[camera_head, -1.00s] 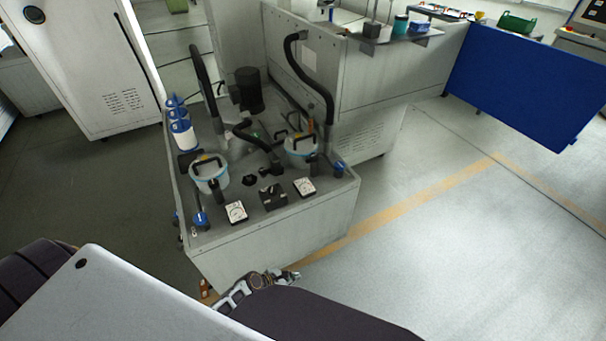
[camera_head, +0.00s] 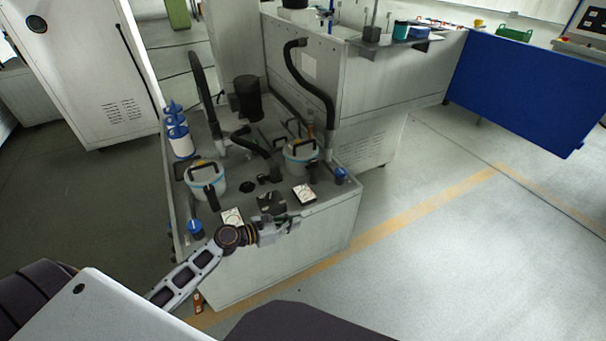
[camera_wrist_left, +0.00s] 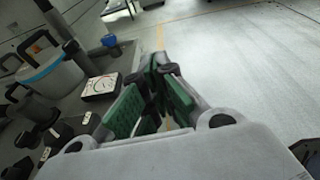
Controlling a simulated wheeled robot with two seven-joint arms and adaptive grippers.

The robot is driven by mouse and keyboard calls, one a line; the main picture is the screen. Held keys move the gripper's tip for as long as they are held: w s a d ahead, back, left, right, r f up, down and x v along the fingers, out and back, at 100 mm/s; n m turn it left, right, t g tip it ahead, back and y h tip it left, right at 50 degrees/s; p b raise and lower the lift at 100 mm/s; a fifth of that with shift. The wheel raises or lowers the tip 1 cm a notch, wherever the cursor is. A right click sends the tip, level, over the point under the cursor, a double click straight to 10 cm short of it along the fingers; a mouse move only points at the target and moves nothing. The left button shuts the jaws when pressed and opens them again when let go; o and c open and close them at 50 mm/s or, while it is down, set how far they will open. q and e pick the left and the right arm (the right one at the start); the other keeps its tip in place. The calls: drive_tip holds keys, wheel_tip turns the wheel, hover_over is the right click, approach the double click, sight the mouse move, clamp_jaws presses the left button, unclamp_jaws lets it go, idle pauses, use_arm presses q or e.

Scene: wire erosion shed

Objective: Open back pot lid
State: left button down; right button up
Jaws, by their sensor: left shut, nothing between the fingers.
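Two white pots with blue bands and black-handled lids stand on the grey machine top. One pot (camera_head: 206,187) is at the left; the other (camera_head: 301,166), farther back, is at the right. Both lids look in place. A blue-banded pot (camera_wrist_left: 58,78) also shows at the left of the left wrist view. My left gripper (camera_head: 294,224) is at the machine's front edge, in front of both pots and apart from them. Its green-padded fingers (camera_wrist_left: 158,66) are shut and empty. My right gripper is out of view.
Gauges (camera_head: 232,217) and black fittings lie between the gripper and the pots. Black hoses (camera_head: 312,85) arch behind them. White-blue bottles (camera_head: 179,138) stand at the back left. A blue panel (camera_head: 520,90) is far right; the floor at right is clear.

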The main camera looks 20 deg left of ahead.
use_arm(q)
drive_tip(key=shift+m, duration=0.3)
drive_tip(key=shift+s+a+f+b, duration=0.15)
drive_tip(key=shift+a+f+b, duration=0.25)
drive_tip(key=shift+f, duration=0.25)
drive_tip(key=shift+s+a+f+b, duration=0.2)
drive_tip(key=shift+a+f+b, duration=0.15)
drive_tip(key=shift+f, duration=0.35)
drive_tip(key=shift+s+a+f+b, duration=0.15)
drive_tip(key=shift+a+f+b, duration=0.15)
drive_tip(key=shift+f+b, duration=0.25)
drive_tip(key=shift+f, duration=0.2)
